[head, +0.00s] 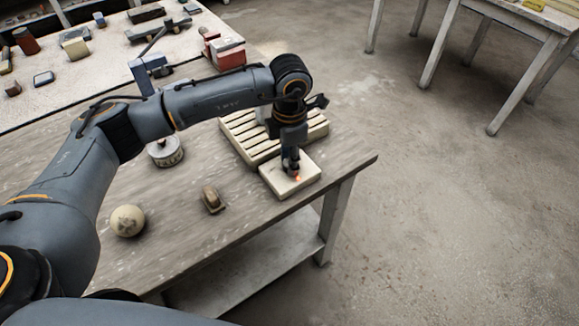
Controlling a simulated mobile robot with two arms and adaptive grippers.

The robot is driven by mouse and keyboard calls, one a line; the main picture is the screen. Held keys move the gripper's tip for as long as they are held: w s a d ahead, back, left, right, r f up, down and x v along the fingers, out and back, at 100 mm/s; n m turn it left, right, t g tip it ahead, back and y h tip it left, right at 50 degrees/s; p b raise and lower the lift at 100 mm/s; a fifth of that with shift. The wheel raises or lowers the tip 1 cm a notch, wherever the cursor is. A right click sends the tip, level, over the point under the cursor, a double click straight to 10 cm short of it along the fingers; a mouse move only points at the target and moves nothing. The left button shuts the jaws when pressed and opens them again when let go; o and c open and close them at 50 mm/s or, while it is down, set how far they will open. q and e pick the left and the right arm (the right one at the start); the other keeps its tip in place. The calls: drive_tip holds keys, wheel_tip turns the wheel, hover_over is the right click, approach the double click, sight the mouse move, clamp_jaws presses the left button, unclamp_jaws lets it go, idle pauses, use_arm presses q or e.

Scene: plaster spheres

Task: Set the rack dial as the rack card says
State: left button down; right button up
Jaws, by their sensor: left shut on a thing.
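My left gripper (291,165) points straight down over a pale square block (277,182) at the table's right end. It is shut on the rack dial on top of this block. The fingers hide most of the dial, and its setting cannot be read. A small orange-red spot (297,178) shows beside the fingertips. The slatted pale rack (246,140) lies just behind the block, partly hidden by my left arm. I cannot make out a rack card. My right gripper is not in view.
A plaster sphere (127,220), a small brown object (212,201) and a round lettered tin (167,156) stand on the wooden table (185,243). A red and white box (227,54) and several small items stand on the far bench. The table's front edge is near the block.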

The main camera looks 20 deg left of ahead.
use_arm(q)
drive_tip(key=shift+m+b, duration=1.75)
drive_tip(key=shift+m, duration=0.05)
drive_tip(key=c, duration=1)
unclamp_jaws()
wheel_tip(320, 180, up, 12)
drive_tip(key=shift+f, duration=0.1)
